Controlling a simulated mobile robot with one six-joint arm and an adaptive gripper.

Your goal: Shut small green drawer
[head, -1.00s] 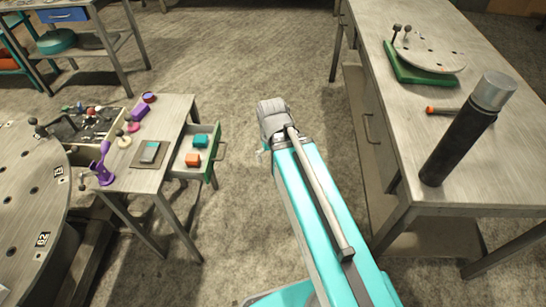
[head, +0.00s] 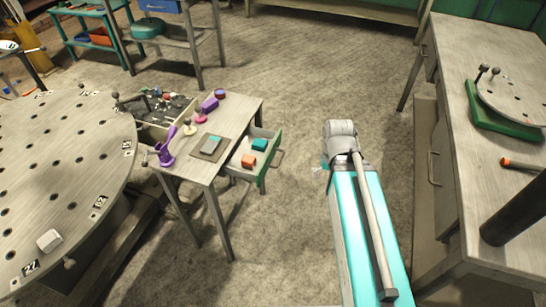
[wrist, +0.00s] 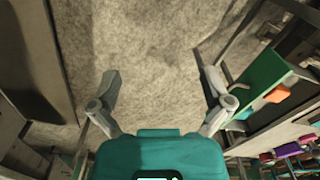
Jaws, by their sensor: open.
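The small green drawer (head: 264,166) stands pulled out from the right side of a small table in the head view. It holds an orange block (head: 249,161) and a teal block (head: 259,144). In the wrist view the drawer's green front (wrist: 254,82) shows at the right. My gripper (wrist: 164,85) is open and empty over bare floor, with the drawer to the right of its fingers. The two are apart. In the head view my arm stands right of the drawer, and the gripper's fingers are mostly hidden behind it.
The small table (head: 232,115) carries a dark pad with a grey-and-teal item, purple parts and knobs. A round perforated table (head: 60,170) stands at left. A long workbench (head: 460,150) stands at right. Open floor (head: 300,90) lies between the tables.

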